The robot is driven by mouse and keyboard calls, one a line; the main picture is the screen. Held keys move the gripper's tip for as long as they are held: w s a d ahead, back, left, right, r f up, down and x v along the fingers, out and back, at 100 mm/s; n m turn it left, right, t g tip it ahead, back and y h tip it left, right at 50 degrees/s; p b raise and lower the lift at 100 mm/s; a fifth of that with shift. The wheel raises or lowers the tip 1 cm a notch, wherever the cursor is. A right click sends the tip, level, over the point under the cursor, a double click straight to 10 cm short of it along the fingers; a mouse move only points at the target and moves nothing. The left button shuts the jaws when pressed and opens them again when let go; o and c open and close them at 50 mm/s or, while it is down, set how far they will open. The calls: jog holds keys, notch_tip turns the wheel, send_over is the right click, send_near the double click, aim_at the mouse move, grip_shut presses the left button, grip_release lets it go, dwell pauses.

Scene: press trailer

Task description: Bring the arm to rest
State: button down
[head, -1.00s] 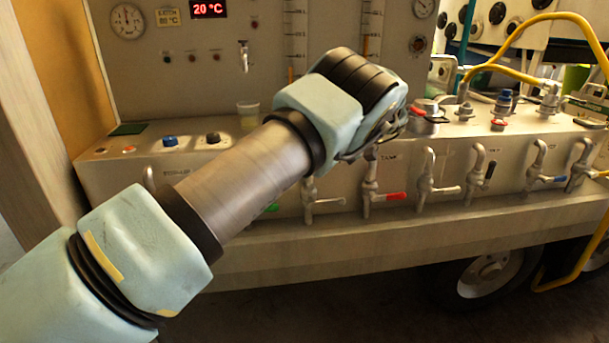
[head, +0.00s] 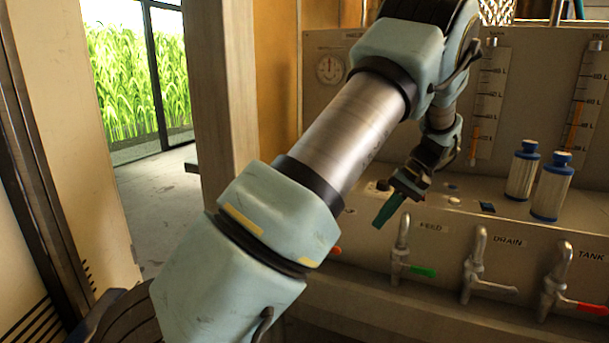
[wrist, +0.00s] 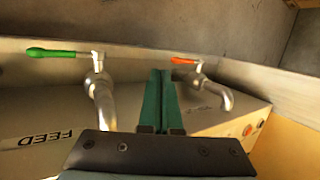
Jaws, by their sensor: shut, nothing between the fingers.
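My arm reaches up from the bottom of the head view, bends at the top, and its forearm hangs down in front of the panel. My gripper (head: 380,222) points down and a little left, left of the FEED tap (head: 401,245). Its two green fingers lie side by side, shut and empty; they also show in the wrist view (wrist: 160,75). In the wrist view the FEED tap with its green handle (wrist: 55,53) is left of the fingers, and a tap with an orange handle (wrist: 183,61) is right of them.
The DRAIN tap (head: 476,262) and the red-handled TANK tap (head: 556,280) stick out from the front. Two blue-capped white cylinders (head: 522,172) stand on the ledge. A wooden post (head: 243,90) and a doorway are to the left, with plants (head: 125,85) outside.

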jog(key=s+a+r+n+h, duration=0.1)
jog(key=s+a+h, duration=0.25)
jog(key=a, duration=1.15)
jog(key=s+a+n+t+h, duration=0.1)
jog(key=s+a+h, duration=0.2)
jog(key=s+a, duration=0.8)
jog(key=shift+a+r+n+t, duration=0.15)
jog(key=shift+r+n+t, duration=0.15)
jog(key=shift+t, duration=0.1)
